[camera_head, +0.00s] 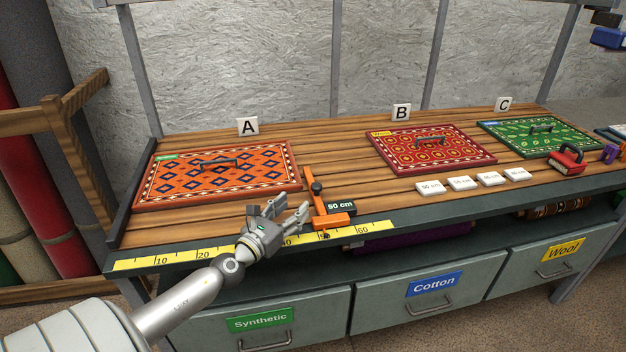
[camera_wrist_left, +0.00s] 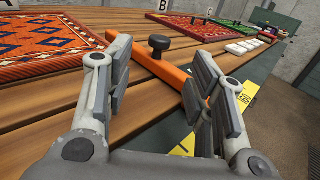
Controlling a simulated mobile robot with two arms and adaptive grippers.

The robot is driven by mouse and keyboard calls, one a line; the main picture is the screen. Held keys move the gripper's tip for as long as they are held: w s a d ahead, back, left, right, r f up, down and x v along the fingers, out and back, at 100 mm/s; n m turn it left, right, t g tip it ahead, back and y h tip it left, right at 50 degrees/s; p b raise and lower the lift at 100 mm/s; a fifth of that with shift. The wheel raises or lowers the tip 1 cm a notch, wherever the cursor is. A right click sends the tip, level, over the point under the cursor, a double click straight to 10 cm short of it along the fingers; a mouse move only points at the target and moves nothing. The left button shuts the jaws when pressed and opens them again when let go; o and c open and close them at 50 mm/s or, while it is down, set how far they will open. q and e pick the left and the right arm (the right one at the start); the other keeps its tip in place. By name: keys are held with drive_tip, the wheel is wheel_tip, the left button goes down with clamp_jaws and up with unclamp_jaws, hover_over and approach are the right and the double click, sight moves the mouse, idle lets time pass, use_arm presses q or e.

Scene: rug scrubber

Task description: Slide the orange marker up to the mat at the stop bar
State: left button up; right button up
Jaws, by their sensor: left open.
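The orange marker (camera_head: 320,208) is a slim bar with a black knob, lying across the front of the bench by the yellow ruler, with a "50 cm" plate beside it. Mat A (camera_head: 168,196), orange with blue diamonds, lies to its left, by the dark stop bar (camera_head: 124,200) at the bench's left end. In the left wrist view a strip of bare wood separates the marker (camera_wrist_left: 180,84) from the mat (camera_wrist_left: 40,45). My left gripper (camera_head: 294,209) is open just left of the marker's front part; its spread fingers (camera_wrist_left: 160,62) hold nothing. My right gripper is not seen.
A yellow ruler (camera_head: 190,254) runs along the front edge. Red mat B (camera_head: 390,160) and green mat C (camera_head: 500,140) lie farther right, with several white plates (camera_head: 430,188) in front. A red-handled brush (camera_head: 568,160) stands at right. Labelled drawers (camera_head: 262,318) are below.

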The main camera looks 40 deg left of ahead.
sight(312, 189)
use_arm(q)
drive_tip(key=shift+w+f, duration=0.1)
drive_tip(key=shift+f, duration=0.05)
drive_tip(key=w, duration=1)
drive_tip(key=shift+w+a, duration=0.3)
drive_tip(key=shift+a, duration=0.05)
drive_tip(key=shift+c, duration=0.3)
drive_tip(key=c, duration=0.8)
drive_tip(key=shift+s+a+f+b, duration=0.2)
drive_tip(key=shift+s+a+b, duration=0.1)
drive_tip(key=shift+s+b, duration=0.1)
drive_tip(key=shift+s+a+r, duration=0.1)
drive_tip(key=shift+s+a, duration=0.05)
drive_tip(key=o, duration=0.9)
drive_tip(key=shift+c, duration=0.2)
